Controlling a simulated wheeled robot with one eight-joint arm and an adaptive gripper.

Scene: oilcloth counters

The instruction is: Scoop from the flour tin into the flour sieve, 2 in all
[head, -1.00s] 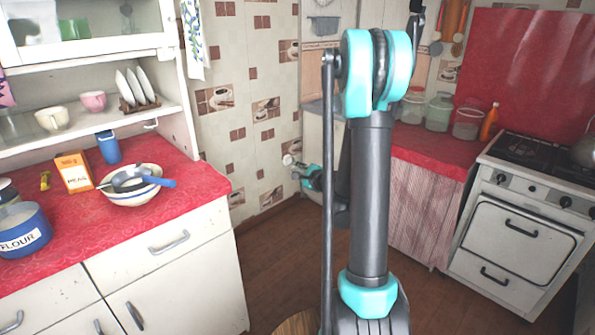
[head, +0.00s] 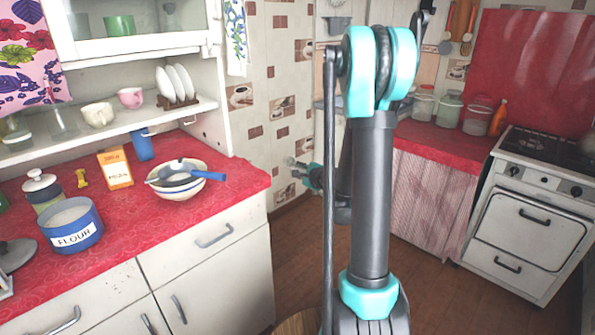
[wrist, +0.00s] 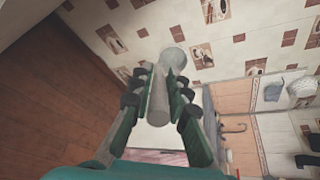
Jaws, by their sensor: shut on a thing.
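The blue flour tin (head: 83,239) stands open on the red counter at the left, with white flour showing inside. The flour sieve (head: 205,174), with a blue handle, rests across a white striped bowl (head: 178,191) to the right of the tin. My gripper (wrist: 160,88) is shut on a pale grey scoop (wrist: 174,58), held by its handle in the wrist view. In the head view my gripper (head: 309,176) is small and partly hidden behind my arm, right of the counter and well away from tin and sieve. I cannot tell whether the scoop holds flour.
An orange box (head: 115,168), a blue cup (head: 142,145) and a lidded jar (head: 41,187) stand behind the tin and bowl. A grey lid (head: 16,256) lies left of the tin. A shelf (head: 110,128) overhangs the counter's back. Brown floor (head: 300,248) is open right of the cabinet.

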